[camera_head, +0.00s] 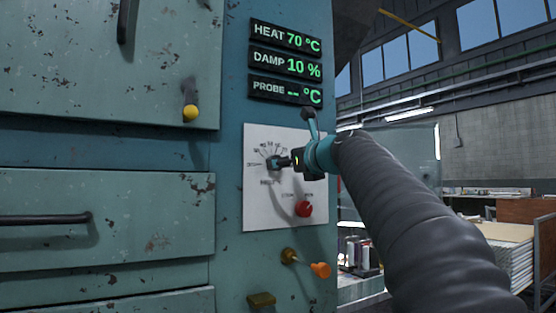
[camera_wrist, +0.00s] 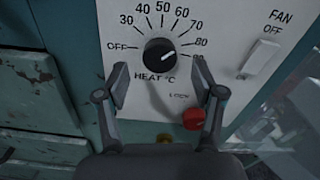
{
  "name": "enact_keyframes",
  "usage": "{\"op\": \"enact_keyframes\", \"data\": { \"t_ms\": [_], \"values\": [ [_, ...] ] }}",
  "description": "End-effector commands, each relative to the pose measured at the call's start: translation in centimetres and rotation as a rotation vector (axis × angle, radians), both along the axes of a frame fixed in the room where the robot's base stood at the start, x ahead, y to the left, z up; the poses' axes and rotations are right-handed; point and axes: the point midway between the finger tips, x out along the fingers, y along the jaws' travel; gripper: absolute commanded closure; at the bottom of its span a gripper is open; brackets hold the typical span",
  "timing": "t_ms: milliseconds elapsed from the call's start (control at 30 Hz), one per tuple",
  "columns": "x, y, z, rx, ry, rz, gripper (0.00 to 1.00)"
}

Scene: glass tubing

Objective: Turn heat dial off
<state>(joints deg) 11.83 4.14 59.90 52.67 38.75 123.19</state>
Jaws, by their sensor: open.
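The black heat dial (camera_wrist: 160,55) is on a white panel (camera_wrist: 240,95), marked OFF at the left and from 30 up round to the right. Its white pointer line aims up and right, toward the 70 to 80 marks. In the head view the dial (camera_head: 273,163) is small and partly hidden by my gripper (camera_head: 287,162). My gripper (camera_wrist: 160,78) is open in the wrist view, with one finger to the lower left of the dial and one to the lower right. The fingers look apart from it. The display (camera_head: 286,39) reads HEAT 70 °C.
A red knob (camera_wrist: 194,119) marked LOCK sits below the dial, close to the right finger. A white FAN switch (camera_wrist: 262,57) is to the right. Drawers with handles (camera_head: 45,219) are at left.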

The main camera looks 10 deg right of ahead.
Motion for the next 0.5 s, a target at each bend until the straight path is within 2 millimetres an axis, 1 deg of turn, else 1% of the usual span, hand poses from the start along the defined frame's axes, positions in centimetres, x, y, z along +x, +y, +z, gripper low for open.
{"op": "enact_keyframes", "data": {
  "t_ms": [33,100,200,333,500],
  "values": [
    [0.8,0.3,0.1,-0.001,0.000,0.002,0.32],
    [1.6,0.5,0.1,-0.001,0.001,0.001,0.32],
    [2.4,0.8,0.1,0.000,0.000,0.001,0.32],
    [2.9,1.0,0.1,-0.001,0.000,0.000,0.32],
    [3.0,1.0,0.0,-0.002,-0.001,-0.001,0.32]
  ]
}}
